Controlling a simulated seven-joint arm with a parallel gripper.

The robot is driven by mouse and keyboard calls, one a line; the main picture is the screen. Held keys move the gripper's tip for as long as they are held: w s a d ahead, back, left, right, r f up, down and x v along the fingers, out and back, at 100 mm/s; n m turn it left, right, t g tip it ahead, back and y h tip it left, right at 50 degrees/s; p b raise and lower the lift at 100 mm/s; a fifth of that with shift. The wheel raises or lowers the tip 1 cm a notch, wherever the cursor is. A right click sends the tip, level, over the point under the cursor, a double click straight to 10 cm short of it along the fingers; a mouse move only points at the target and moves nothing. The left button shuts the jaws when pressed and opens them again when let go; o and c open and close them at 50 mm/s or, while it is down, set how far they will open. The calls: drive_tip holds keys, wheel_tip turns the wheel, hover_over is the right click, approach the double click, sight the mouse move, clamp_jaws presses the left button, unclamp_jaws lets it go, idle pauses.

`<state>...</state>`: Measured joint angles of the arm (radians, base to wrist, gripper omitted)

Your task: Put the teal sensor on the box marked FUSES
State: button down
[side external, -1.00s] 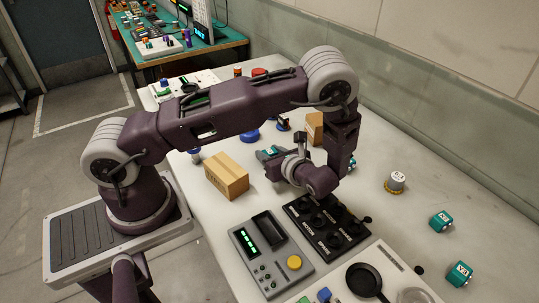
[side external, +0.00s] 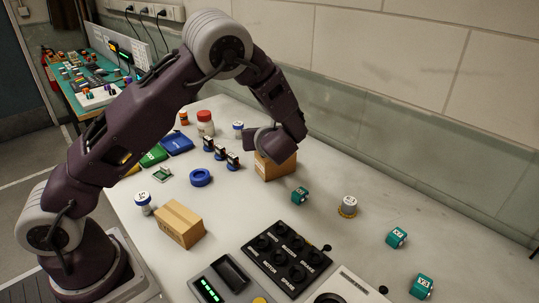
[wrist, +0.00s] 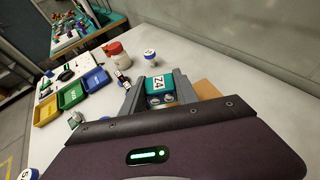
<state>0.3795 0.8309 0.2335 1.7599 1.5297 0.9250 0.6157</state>
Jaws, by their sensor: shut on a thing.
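My gripper (side external: 258,140) is over the rear cardboard box (side external: 277,168). The wrist view shows its two grey fingers (wrist: 160,86) shut on a teal sensor labelled Z4 (wrist: 158,82). In the side view the held sensor is hidden. The rear box also shows in the wrist view (wrist: 208,89), just right of the fingers; I cannot tell whether the sensor touches it. A second cardboard box (side external: 180,224) stands nearer my base. No FUSES marking is readable on either box. More teal sensors lie on the table: one near the rear box (side external: 300,194), two at right (side external: 397,238) (side external: 422,287).
A black knob panel (side external: 287,258) is at front centre. A grey-and-yellow capped jar (side external: 348,206) stands right of the rear box.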

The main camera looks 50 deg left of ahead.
drive_tip(key=w+r+m+t+h, duration=0.2)
drive_tip(key=w+r+m, duration=0.1)
drive_tip(key=w, duration=0.3)
drive_tip(key=shift+t, duration=0.3)
drive_tip(key=f, duration=0.9)
drive_tip(key=shift+s+d+f, duration=0.1)
drive_tip(key=shift+d, duration=0.1)
drive_tip(key=c, duration=0.9)
unclamp_jaws()
drive_tip(key=shift+f, duration=0.15)
